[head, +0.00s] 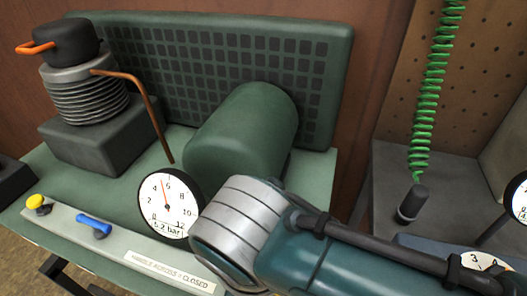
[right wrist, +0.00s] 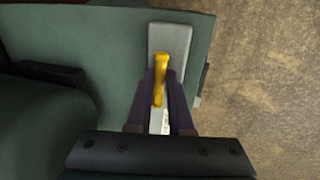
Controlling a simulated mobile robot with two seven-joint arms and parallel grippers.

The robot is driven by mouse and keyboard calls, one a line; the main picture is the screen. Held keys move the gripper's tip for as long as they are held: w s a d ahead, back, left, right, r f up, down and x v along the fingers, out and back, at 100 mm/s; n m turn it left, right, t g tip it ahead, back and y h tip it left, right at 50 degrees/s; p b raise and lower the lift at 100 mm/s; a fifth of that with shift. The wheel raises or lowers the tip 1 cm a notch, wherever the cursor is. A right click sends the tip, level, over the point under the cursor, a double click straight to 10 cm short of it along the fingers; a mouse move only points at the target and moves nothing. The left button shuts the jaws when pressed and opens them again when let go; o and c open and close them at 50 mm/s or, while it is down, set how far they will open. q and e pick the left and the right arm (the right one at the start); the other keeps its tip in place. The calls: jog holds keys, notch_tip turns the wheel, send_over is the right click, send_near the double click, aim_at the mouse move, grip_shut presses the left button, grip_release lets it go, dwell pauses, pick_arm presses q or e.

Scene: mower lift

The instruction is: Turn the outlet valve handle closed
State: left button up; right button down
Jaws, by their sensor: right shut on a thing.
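A yellow lever handle (right wrist: 161,66), apparently the outlet valve's, shows in the right wrist view near the end of a light grey strip (right wrist: 157,32). The lever lies roughly along the strip's length. My right gripper (right wrist: 162,82) is shut on it, one dark finger on each side. In the head view my right arm covers that end of the strip, so the gripped handle and the fingers are hidden there. The label (head: 170,273) on the strip reads "HANDLE ACROSS = CLOSED". My left gripper is in neither view.
The strip also carries a yellow knob (head: 38,205) and a blue handle (head: 94,226). A gauge (head: 165,205) marked bar stands before the green tank (head: 240,135). The pump (head: 85,95) has a copper pipe (head: 145,100). A green coiled hose (head: 430,90) hangs at right.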

dwell(0.3)
jog(key=c, duration=0.8)
grip_release()
jog(key=shift+c, duration=0.2)
jog(key=shift+r, duration=0.1)
jog(key=shift+s+r, duration=0.1)
jog(key=shift+r, duration=0.25)
notch_tip(320, 180, up, 9)
jog(key=s+p, duration=0.1)
jog(key=p, duration=0.2)
jog(key=shift+s+a+p, duration=0.3)
jog(key=shift+s, duration=0.05)
